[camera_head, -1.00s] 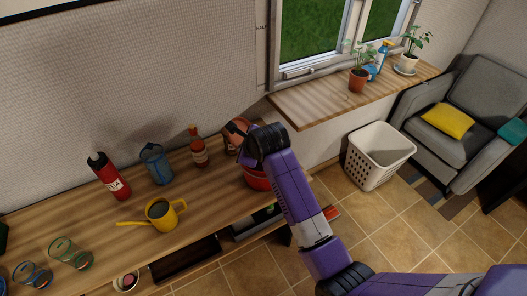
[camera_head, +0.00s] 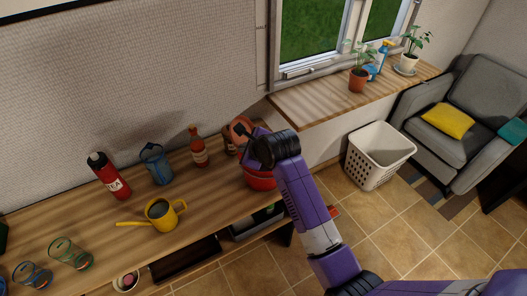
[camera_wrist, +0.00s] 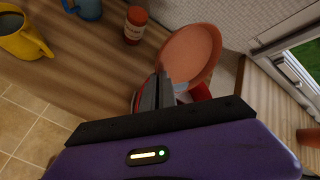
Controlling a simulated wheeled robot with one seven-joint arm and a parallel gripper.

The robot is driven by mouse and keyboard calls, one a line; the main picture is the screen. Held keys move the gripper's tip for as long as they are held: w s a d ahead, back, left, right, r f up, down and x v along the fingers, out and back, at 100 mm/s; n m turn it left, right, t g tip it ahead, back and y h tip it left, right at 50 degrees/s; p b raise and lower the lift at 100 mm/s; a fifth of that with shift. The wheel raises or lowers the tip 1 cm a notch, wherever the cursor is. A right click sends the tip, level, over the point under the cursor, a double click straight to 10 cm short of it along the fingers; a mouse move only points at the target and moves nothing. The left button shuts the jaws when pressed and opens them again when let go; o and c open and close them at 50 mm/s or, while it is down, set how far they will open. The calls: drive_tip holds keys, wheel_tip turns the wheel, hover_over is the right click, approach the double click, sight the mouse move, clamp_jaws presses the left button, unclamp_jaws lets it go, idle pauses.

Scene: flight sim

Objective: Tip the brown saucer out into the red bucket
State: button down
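The brown saucer (camera_head: 240,128) is held up on edge, steeply tilted, over the back right end of the wooden table. In the wrist view the saucer (camera_wrist: 188,55) shows a broad bare face, with nothing visible on it. My gripper (camera_head: 249,142) appears shut on the saucer's near rim; in the wrist view the fingers (camera_wrist: 163,88) are close together at that rim. The red bucket (camera_head: 260,180) stands on the table just below my gripper. My wrist hides much of its opening, so I cannot see what is inside.
A windowsill shelf with plants and a white basket (camera_head: 378,157) are at right.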

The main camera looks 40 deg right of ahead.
drive_tip(key=shift+s+d+m+t+y, duration=0.2)
drive_tip(key=shift+s+t+y, duration=0.1)
drive_tip(key=shift+t, duration=0.35)
drive_tip(key=shift+s+d+m+t+y, duration=0.1)
drive_tip(key=shift+s+m+t+y, duration=0.15)
drive_tip(key=shift+t, duration=0.4)
idle(1.0)
drive_tip(key=shift+w+a+f+n+g+h, duration=0.15)
drive_tip(key=shift+w+n+g+h, duration=0.3)
drive_tip(key=shift+g, duration=0.45)
drive_tip(key=shift+w+a+n+g+h, duration=0.1)
drive_tip(key=shift+w+a+g+h, duration=0.15)
drive_tip(key=shift+w+g, duration=0.5)
drive_tip(key=shift+w+a+f+n+g+h, duration=0.15)
drive_tip(key=shift+w+n+g+h, duration=0.2)
drive_tip(key=shift+g, duration=0.7)
drive_tip(key=shift+w+a+r+g, duration=0.1)
drive_tip(key=shift+w+g, duration=0.15)
drive_tip(key=shift+g, duration=0.05)
drive_tip(key=w+a+f+n+g+h+b, duration=0.2)
drive_tip(key=w+g+b, duration=0.4)
drive_tip(key=b, duration=0.5)
drive_tip(key=shift+w+a+f, duration=0.45)
drive_tip(key=shift+a, duration=0.35)
